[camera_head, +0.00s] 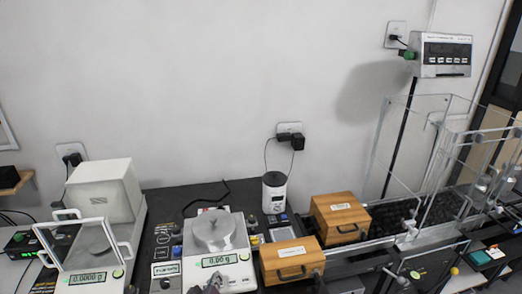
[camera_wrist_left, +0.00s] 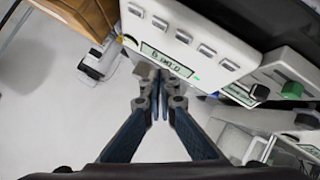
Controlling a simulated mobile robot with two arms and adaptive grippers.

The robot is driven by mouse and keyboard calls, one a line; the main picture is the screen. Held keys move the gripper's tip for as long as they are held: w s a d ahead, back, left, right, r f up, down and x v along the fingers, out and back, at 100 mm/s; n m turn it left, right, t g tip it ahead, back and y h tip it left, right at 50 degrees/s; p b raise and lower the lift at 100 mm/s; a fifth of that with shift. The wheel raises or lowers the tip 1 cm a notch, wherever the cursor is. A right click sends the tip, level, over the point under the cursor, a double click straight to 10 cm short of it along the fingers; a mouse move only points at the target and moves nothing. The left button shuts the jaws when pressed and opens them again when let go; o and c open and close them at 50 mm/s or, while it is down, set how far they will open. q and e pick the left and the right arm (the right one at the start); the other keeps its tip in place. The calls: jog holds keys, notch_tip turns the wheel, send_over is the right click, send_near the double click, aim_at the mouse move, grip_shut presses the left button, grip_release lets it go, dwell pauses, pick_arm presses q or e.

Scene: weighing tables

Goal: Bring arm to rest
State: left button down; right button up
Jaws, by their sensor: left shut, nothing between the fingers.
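My left gripper (camera_head: 209,285) shows only in small part at the bottom edge of the head view, in front of the middle balance (camera_head: 241,281). In the left wrist view its fingertips (camera_wrist_left: 159,80) are together with nothing between them. They point at the front of a white balance (camera_wrist_left: 205,45) with a row of buttons and a lit display; I cannot tell whether they touch it. My right gripper is in neither view.
A balance with a glass draft shield (camera_head: 80,245) stands at the left. Two wooden boxes (camera_head: 290,262) (camera_head: 338,214) and a white canister (camera_head: 274,192) stand right of the middle balance. A large glass enclosure (camera_head: 425,150) fills the right side.

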pick_arm(q)
jog(key=s+a+f+m+g, duration=0.2)
jog(key=s+m+g, duration=0.75)
jog(key=s, duration=2.05)
notch_tip(320, 180, down, 29)
jog(key=s+a+b, duration=0.1)
jog(key=s+b, duration=0.1)
jog(key=b, duration=0.3)
jog(key=s+a+f+g+b, duration=0.1)
jog(key=s+a+f+b, duration=0.2)
jog(key=s+f, duration=1.3)
notch_tip(320, 180, down, 4)
jog(key=shift+s+f+m+g, duration=0.2)
jog(key=shift+s+m+g, duration=0.15)
jog(key=shift+s, duration=0.05)
jog(key=shift+a, duration=0.1)
